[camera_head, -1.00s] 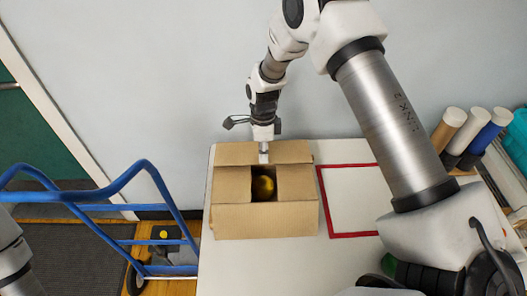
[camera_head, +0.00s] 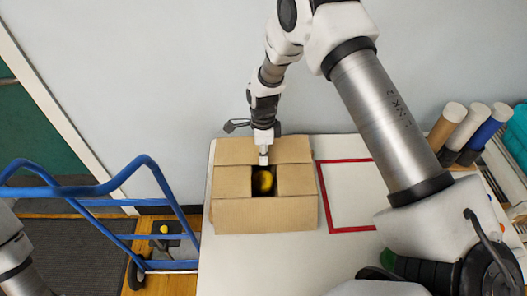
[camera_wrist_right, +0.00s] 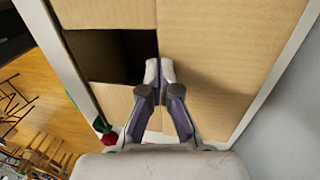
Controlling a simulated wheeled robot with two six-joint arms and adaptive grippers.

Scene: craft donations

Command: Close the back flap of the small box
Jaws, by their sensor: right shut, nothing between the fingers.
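The small cardboard box (camera_head: 265,218) stands on the white table. Its two side flaps (camera_head: 232,182) (camera_head: 295,180) are folded inward, leaving a square opening between them. My left gripper is out of frame.
A red-framed white area (camera_head: 348,195) lies on the table (camera_head: 255,265) right of the box. Rolls (camera_head: 468,130) stand at the far right. A blue hand truck (camera_head: 160,200) stands left of the table. The wall is close behind the box.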

